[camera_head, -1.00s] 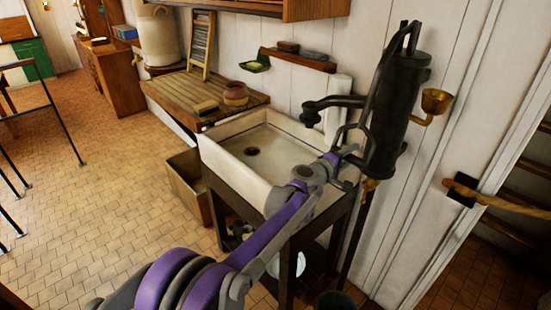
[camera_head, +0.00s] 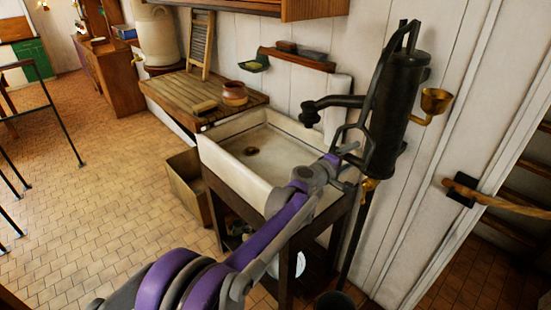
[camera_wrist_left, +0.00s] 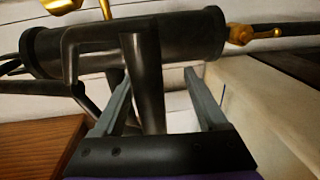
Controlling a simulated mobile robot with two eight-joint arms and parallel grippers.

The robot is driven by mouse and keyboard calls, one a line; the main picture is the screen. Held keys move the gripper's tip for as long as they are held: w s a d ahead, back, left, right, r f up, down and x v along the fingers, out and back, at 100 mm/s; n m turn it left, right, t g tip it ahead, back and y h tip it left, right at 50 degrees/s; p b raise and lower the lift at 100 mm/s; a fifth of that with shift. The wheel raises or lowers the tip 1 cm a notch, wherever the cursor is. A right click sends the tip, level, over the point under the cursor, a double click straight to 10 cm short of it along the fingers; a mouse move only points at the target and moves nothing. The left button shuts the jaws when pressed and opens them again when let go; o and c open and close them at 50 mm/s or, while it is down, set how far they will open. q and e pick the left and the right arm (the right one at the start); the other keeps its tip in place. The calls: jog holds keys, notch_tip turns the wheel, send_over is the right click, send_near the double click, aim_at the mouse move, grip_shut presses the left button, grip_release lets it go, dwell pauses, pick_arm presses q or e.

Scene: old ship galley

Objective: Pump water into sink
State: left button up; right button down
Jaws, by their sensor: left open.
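The black hand pump (camera_head: 398,105) is fixed upright at the wall beside the white sink (camera_head: 265,160). Its spout (camera_head: 335,102) points left over the basin. Its curved handle (camera_head: 379,75) hangs in front of the pump body. My left gripper (camera_head: 346,160) is low at the pump's left side, over the sink's right rim. In the left wrist view the two fingers (camera_wrist_left: 157,95) are spread, with a dark pump bar (camera_wrist_left: 143,75) showing between them. I cannot tell whether they touch it. The pump body (camera_wrist_left: 180,40) lies across that view. My right gripper is not in view.
A brass cup (camera_head: 436,101) sticks out right of the pump. A rope rail (camera_head: 500,200) is at the right.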

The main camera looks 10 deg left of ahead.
pick_arm(q)
jog(key=shift+a, duration=0.1)
jog(key=v, duration=1)
jog(key=shift+p, duration=0.3)
jog(key=shift+r, duration=0.1)
jog(key=s+a+f+m+g+y, duration=0.2)
jog(key=s+a+f, duration=0.3)
jog(key=s+a, duration=0.3)
jog(key=s+a+f+m+g+y, duration=0.2)
jog(key=s+a+f+m+y, duration=0.2)
jog(key=s+a, duration=0.4)
jog(key=s+a+f+m+g+y, duration=0.2)
jog(key=s+a, duration=0.7)
jog(key=s, duration=0.9)
notch_tip(320, 180, down, 5)
jog(key=m+y, duration=0.2)
jog(key=shift+s+r+g+y, duration=0.2)
jog(key=shift+s+g+y, duration=0.1)
jog(key=shift+y, duration=0.1)
